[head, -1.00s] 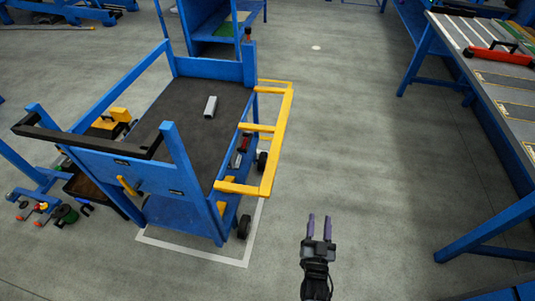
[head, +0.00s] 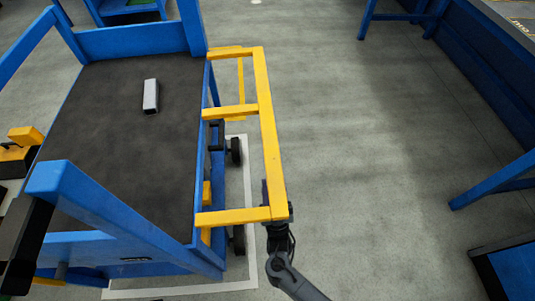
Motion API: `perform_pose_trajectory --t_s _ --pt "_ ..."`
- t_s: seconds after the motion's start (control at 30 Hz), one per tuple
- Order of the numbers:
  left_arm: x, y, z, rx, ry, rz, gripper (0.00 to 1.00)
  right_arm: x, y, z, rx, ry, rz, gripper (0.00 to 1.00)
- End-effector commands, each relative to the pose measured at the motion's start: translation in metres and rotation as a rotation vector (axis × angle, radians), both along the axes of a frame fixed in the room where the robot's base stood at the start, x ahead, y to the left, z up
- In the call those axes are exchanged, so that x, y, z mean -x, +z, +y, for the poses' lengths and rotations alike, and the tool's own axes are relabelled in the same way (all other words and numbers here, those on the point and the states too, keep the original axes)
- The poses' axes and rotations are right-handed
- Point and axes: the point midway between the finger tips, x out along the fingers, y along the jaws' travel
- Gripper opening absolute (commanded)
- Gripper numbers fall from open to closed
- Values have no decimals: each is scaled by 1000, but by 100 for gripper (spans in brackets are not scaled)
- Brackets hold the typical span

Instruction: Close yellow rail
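The yellow rail (head: 269,130) is a frame of bars on the right side of the blue cart (head: 205,30). It sticks out sideways from the cart, with a gap between its long outer bar and the cart's edge. My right gripper (head: 276,206) is at the near corner of the rail, its arm coming from the bottom. The rail's corner hides most of its fingers. A dark purple fingertip shows just inside the long bar. I cannot tell whether the fingers touch or grip the bar. My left gripper is not in view.
A grey metal block (head: 151,96) lies on the cart's dark top (head: 110,150). A black handle bar (head: 22,245) is at the lower left. Open grey floor (head: 370,160) lies right of the rail. A blue table frame (head: 490,185) stands at the far right.

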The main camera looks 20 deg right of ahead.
Motion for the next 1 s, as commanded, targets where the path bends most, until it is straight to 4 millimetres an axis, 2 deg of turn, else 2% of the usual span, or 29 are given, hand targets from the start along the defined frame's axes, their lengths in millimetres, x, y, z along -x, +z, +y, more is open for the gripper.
perform_pose_trajectory --t_s 0.5,0.7,1.0 --pt "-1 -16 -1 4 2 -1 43 -53 53 -12 0 0 -1 43" --pt "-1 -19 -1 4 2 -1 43 -61 63 -14 0 1 1 43" --pt "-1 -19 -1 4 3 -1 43 -63 64 -14 -1 0 2 43"
